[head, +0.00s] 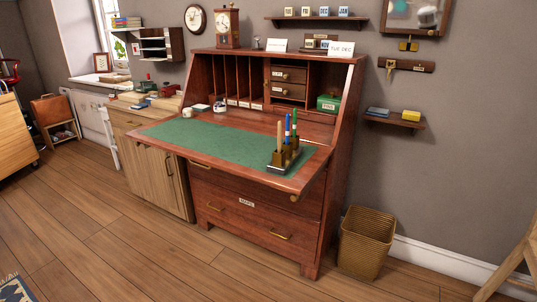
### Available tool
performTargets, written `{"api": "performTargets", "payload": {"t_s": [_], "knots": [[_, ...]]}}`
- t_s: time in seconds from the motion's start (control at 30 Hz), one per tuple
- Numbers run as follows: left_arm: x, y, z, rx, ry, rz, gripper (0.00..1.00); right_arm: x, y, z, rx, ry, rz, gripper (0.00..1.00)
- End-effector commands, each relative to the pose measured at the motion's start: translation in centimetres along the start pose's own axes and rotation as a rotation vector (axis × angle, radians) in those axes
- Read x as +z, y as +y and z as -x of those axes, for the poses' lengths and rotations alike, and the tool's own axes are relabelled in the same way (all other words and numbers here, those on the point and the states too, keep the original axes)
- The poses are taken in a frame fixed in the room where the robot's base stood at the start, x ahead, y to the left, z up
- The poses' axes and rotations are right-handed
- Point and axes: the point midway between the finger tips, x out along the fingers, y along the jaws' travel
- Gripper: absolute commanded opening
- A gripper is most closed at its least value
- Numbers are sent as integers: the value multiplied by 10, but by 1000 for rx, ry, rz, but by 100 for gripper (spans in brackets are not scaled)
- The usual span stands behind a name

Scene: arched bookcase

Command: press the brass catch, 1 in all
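A reddish wooden writing desk (256,215) stands against the grey wall with its writing flap lowered. The flap has a green top (215,137). Inside are upright slots on the left and small drawers (288,82) on the right. A green box (328,103) sits at the right of the inside. Brass pulls show on the lower drawers. I cannot tell a brass catch apart from the other small brass fittings at this size. Neither of my grippers is in view.
A pen holder (280,158) with several pens stands at the flap's right end. A wicker basket (366,242) stands on the floor right of the desk. A pale cabinet (155,165) stands to its left. The wooden floor in front is largely clear.

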Motion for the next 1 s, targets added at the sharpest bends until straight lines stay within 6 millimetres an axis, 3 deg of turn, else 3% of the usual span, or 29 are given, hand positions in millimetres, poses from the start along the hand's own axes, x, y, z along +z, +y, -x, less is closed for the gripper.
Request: {"api": "performTargets", "payload": {"t_s": [0.3,0.77,1.0], "knots": [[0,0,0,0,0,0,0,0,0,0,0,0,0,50],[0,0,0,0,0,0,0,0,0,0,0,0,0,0],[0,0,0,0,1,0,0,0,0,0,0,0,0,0]]}}
